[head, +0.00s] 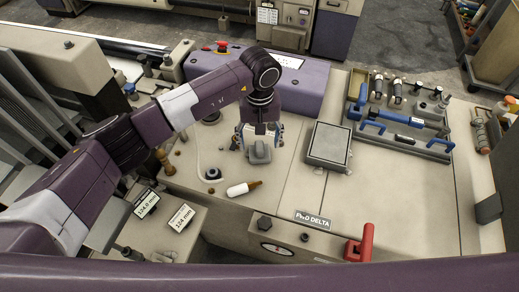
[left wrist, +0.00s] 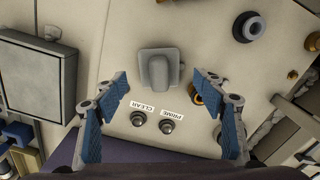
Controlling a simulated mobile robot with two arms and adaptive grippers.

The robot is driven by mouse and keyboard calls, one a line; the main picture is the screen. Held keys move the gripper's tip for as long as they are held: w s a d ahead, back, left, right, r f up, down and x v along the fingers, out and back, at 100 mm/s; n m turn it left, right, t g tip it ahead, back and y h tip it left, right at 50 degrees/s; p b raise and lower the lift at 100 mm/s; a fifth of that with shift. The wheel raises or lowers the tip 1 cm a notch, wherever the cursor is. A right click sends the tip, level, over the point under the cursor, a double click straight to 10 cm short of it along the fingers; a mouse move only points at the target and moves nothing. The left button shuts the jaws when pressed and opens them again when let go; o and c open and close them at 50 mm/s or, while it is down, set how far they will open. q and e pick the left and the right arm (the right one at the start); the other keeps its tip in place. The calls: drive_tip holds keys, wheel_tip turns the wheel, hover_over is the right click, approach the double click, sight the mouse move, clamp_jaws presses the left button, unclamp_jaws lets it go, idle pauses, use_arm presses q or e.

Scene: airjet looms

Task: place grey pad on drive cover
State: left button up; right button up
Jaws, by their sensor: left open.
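A small grey pad with a raised rounded grip (head: 259,155) sits on the beige machine top, below my left gripper. In the left wrist view the same grey pad (left wrist: 158,72) lies ahead of the fingertips, centred between them, with a gap on each side. My left gripper (head: 260,131) is open and empty, pointing down. In the left wrist view its blue fingers (left wrist: 160,84) are spread wide. A long purple cover (head: 300,82), likely the drive cover, stands behind the gripper, with a red button and a label on top. My right gripper is not in view.
A square grey-topped box (head: 328,145) stands right of the pad. A blue tool rack (head: 400,123) is further right. A red handle (head: 360,243) rises at the front edge.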

sight(259, 147)
use_arm(q)
wheel_tip(259, 147, up, 8)
drive_tip(key=b, duration=0.2)
drive_tip(key=shift+b, duration=0.3)
